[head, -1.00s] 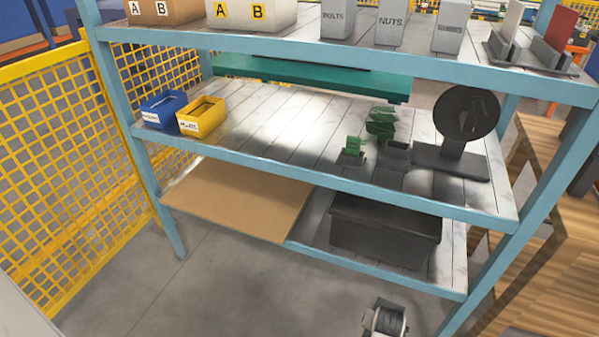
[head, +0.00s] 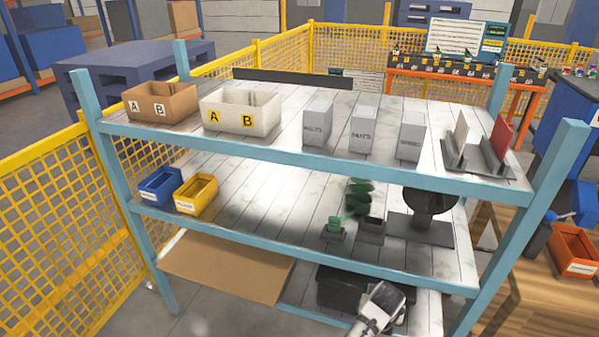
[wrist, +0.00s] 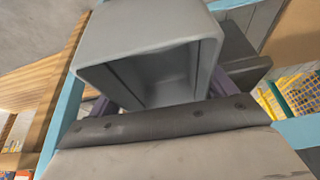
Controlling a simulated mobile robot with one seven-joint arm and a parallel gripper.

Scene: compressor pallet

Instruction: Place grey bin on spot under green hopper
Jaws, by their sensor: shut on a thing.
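A grey bin (wrist: 140,65) fills the upper middle of the wrist view, its open mouth facing the camera. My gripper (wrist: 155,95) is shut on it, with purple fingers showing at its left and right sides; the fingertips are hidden. A pale part of my arm shows at the bottom of the head view, in front of the rack; the held bin cannot be made out there. Dark green pieces (head: 358,198) stand on the middle shelf, right of centre. I cannot tell whether they are the green hopper. The spot under it is not discernible.
The blue rack's top shelf holds a brown box (head: 160,103), a white box (head: 240,112) and three upright grey bins (head: 363,130). Blue (head: 160,187) and yellow (head: 196,194) bins stand on the middle shelf's left, with bare boards beside them. Yellow mesh fence (head: 65,215) borders the left.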

